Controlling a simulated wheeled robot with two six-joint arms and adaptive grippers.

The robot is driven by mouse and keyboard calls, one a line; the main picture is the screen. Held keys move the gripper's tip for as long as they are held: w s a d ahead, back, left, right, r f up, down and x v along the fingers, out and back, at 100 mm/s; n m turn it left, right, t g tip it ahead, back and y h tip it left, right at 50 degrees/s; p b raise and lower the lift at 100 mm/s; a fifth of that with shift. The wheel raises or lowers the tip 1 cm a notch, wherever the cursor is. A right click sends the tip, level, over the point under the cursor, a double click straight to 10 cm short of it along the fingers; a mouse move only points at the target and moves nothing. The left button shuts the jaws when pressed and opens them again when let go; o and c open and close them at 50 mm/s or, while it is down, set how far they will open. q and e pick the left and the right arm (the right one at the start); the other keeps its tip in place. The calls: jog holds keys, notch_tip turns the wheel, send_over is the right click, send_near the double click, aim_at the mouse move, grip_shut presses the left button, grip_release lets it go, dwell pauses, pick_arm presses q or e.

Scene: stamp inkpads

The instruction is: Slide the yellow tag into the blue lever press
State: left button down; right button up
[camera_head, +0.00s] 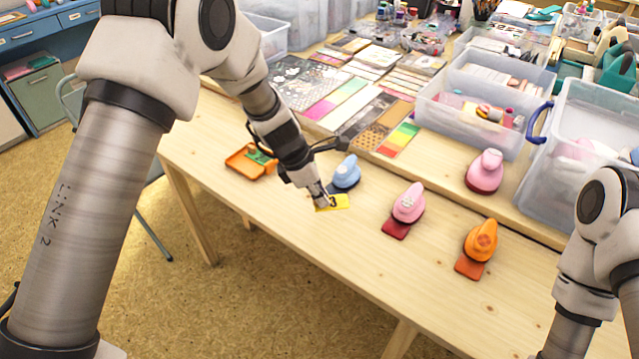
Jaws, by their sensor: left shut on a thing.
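The blue lever press (346,174) stands on the wooden table, left of a pink press. The flat yellow tag (341,202) lies just in front of the blue press, at or just above the table. My left gripper (326,203) reaches down from the upper left and is shut on the left part of the tag. The fingers hide part of the tag. I cannot tell whether the tag's far edge touches the blue press. My right arm shows at the right edge, but its gripper is out of view.
A pink press (408,203) and an orange press (481,240) stand to the right, another pink press (485,171) behind. An open orange inkpad (250,161) lies left. Clear plastic bins (470,130) and paper sheets fill the back. The table's front is bare.

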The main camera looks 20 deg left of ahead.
pick_arm(q)
jog(key=n, duration=0.2)
jog(key=w+n+t, duration=0.1)
jog(key=shift+a+r+y, duration=0.25)
jog(key=shift+y, duration=0.15)
jog(key=n, duration=0.2)
jog(key=w+r+n+t+y, duration=0.1)
jog(key=n, duration=0.1)
jog(key=shift+w+a+r+n+y+b, duration=0.1)
jog(key=shift+a+n+y+b, duration=0.1)
jog(key=shift+n+y+b, duration=0.15)
jog(key=shift+w+a+n, duration=0.1)
jog(key=shift+a+n, duration=0.15)
jog(key=shift+n, duration=0.3)
